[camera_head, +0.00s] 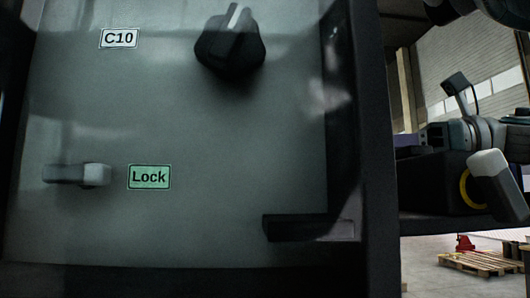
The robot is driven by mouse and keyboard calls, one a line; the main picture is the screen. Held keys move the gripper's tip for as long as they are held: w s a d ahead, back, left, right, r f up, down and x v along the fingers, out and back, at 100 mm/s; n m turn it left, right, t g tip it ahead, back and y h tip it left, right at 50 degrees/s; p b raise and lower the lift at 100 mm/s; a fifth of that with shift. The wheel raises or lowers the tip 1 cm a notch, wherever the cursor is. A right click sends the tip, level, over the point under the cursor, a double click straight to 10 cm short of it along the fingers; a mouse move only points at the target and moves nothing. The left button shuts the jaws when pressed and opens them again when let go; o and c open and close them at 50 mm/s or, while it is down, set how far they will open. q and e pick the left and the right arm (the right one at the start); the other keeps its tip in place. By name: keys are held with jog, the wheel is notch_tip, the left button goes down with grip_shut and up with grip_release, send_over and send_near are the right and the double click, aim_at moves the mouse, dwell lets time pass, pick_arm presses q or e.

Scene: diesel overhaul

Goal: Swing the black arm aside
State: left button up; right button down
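A grey panel (190,130) in a dark frame fills the left and middle of the head view. A short black bar (300,228) lies level across its lower right edge, reaching the frame; it looks like the black arm. My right gripper (408,140) is at the right, beyond the dark frame edge and apart from the black bar. Its fingers are small and dark, so I cannot tell if they are open or shut. My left gripper is not in view.
A black knob (230,45) with a light mark sits high on the panel, near a C10 label (118,38). A grey lever (78,174) is beside a green Lock label (149,176). A wooden pallet (480,262) and red jack (465,243) stand on the floor behind.

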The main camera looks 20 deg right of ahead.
jog(key=shift+a+r, duration=0.1)
dwell(0.3)
jog(key=c, duration=0.7)
grip_release()
jog(key=b+v, duration=0.6)
jog(key=v, duration=0.4)
jog(key=shift+b, duration=0.3)
